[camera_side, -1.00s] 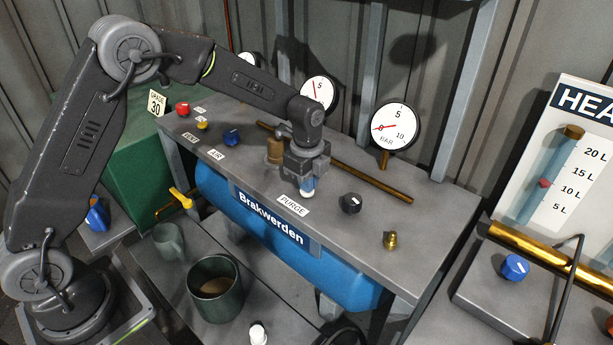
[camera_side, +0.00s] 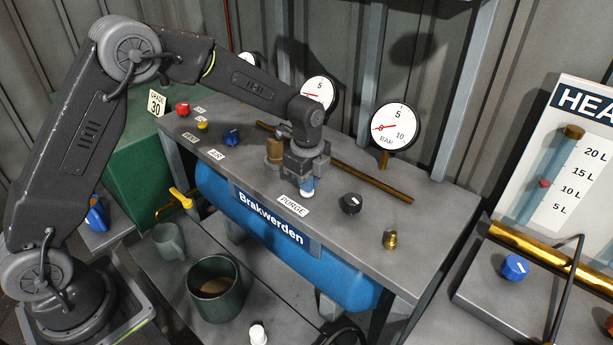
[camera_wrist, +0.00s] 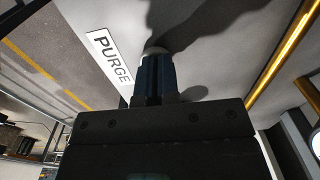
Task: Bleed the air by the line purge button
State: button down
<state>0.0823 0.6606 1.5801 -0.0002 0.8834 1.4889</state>
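My gripper (camera_side: 306,188) points straight down over the bench top, just behind the PURGE label (camera_side: 293,205). Its blue fingertips are close together and look shut. A small white round part, seemingly the line purge button (camera_wrist: 155,51), shows at the fingertips in the wrist view, beside the PURGE label (camera_wrist: 109,58). The fingers hide most of it. They appear to touch its top, but I cannot tell how far down it is. The middle gauge (camera_side: 318,94) has its red needle pointing left. The BAR gauge (camera_side: 394,127) has its needle low on the left.
A black knob (camera_side: 350,203) and brass fitting (camera_side: 391,240) stand right of my gripper. A brown pipe (camera_side: 365,176) runs behind it, with a brass cylinder (camera_side: 274,150) close by. Blue (camera_side: 232,137), yellow (camera_side: 202,125) and red (camera_side: 182,109) knobs stand left.

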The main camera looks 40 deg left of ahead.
jog(key=shift+s+f, duration=0.3)
jog(key=shift+f, duration=0.25)
notch_tip(320, 180, up, 15)
jog(key=shift+w, duration=0.3)
dwell(0.4)
jog(key=shift+s+r, duration=0.1)
jog(key=shift+r, duration=0.05)
jog(key=s+a+r+n+t, duration=0.2)
jog(key=s+r+n, duration=0.3)
jog(key=s, duration=0.5)
jog(key=s+a+r+n+t, duration=0.1)
jog(key=s+r+n+t, duration=0.15)
jog(key=s+n, duration=0.55)
jog(key=s+a+f+n, duration=0.1)
jog(key=s+f+n, duration=0.2)
jog(key=s, duration=0.7)
jog(key=shift+n+t, duration=0.45)
jog(key=shift+n, duration=0.55)
jog(key=shift+w+f, duration=0.1)
dwell(0.7)
